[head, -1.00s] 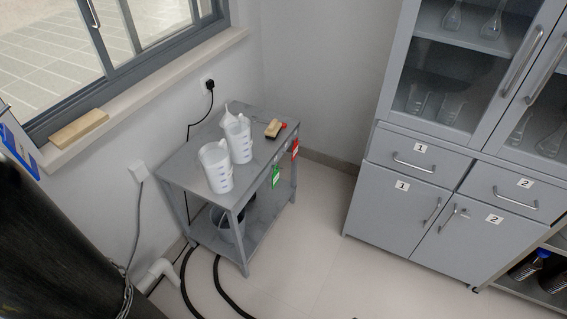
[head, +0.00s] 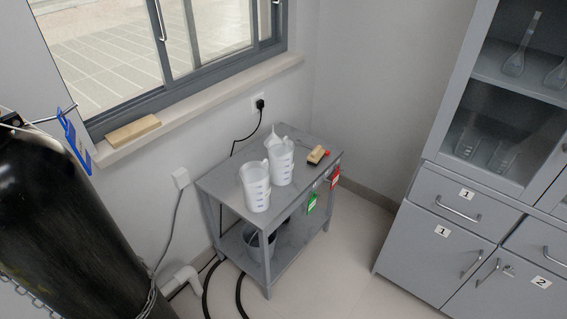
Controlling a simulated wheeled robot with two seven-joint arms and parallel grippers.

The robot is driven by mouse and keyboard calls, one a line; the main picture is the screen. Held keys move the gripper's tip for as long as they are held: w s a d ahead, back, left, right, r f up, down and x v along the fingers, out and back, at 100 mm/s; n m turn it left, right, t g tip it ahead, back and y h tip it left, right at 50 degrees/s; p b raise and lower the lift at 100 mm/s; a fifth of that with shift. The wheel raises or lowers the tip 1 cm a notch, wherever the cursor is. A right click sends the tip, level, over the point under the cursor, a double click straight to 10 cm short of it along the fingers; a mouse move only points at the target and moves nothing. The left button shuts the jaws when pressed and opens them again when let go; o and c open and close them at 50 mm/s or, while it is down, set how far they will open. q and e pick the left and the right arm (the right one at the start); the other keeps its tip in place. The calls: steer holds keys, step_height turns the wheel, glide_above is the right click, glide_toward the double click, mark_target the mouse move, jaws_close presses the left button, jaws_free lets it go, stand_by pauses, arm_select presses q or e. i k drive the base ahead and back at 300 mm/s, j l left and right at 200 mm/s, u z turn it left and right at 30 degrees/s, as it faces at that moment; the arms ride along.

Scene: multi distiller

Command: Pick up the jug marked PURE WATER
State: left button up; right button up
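Two white translucent jugs stand upright on a small grey metal table (head: 225,187) by the wall. The front jug (head: 257,188) and the back jug (head: 281,163) both carry small blue marks on their sides. No PURE WATER lettering can be read on either, so I cannot tell which is the marked one. A white funnel-like tip (head: 272,135) shows behind the back jug. Neither of my grippers is in view.
A wooden-handled item (head: 317,156) lies on the table; green (head: 312,203) and red (head: 335,178) tags hang from its edge. A black cylinder (head: 60,225) stands left, a grey cabinet (head: 425,240) right. Hoses (head: 207,295) run along the floor. Open floor (head: 335,270) lies between table and cabinet.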

mark_target(281, 151)
steer(key=l+u, duration=0.25)
steer(key=l, duration=1.2)
steer(key=i+l+u, duration=0.2)
steer(key=i+l, duration=0.25)
steer(key=l, duration=0.15)
steer(key=i+u, duration=0.15)
steer(key=i, duration=0.4)
steer(key=l, duration=0.1)
